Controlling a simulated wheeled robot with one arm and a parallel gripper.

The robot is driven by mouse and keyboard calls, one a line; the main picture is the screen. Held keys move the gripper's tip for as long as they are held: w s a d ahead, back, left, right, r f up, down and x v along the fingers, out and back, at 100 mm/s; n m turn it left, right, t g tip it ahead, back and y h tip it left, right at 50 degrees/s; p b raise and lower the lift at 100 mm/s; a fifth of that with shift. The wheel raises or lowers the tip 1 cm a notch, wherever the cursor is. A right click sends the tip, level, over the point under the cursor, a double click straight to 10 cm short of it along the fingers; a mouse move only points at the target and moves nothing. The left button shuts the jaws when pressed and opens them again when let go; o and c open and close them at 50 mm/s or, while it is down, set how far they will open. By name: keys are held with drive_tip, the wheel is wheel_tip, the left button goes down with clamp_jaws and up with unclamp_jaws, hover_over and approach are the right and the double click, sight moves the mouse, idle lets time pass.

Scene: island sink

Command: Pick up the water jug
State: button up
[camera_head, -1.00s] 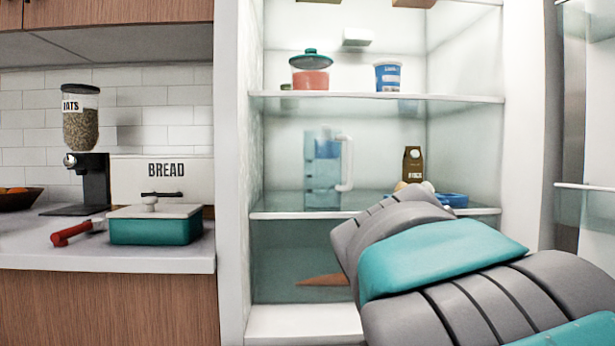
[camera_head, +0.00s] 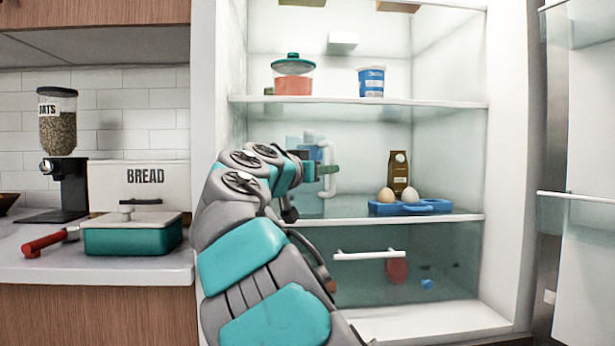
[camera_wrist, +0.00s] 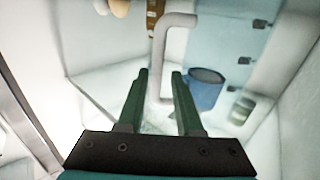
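The water jug (camera_head: 312,152) stands on the middle fridge shelf, a clear bluish body with a white handle (camera_head: 332,178) on its right. My forearm and wrist hide much of it in the head view. My gripper (camera_head: 325,169) is at the handle. In the wrist view my gripper (camera_wrist: 159,72) is open, its two dark green fingers spread apart. The white handle (camera_wrist: 159,55) shows in the gap between them; I cannot tell how deep it sits. The jug's bluish body (camera_wrist: 225,45) is to the right there.
A blue egg tray (camera_head: 428,207) with two eggs and a brown carton (camera_head: 398,172) stand right of the jug. A red jar (camera_head: 293,84) and a blue cup (camera_head: 371,82) are on the shelf above. A drawer handle (camera_head: 369,255) is below. The fridge door (camera_head: 587,150) is open at right.

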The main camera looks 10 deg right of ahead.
drive_tip(key=p+x, duration=0.1)
drive_tip(key=x, duration=0.6)
drive_tip(key=shift+f, duration=0.3)
drive_tip(key=shift+s+d, duration=0.1)
drive_tip(key=shift+s, duration=0.05)
clamp_jaws()
idle(0.9)
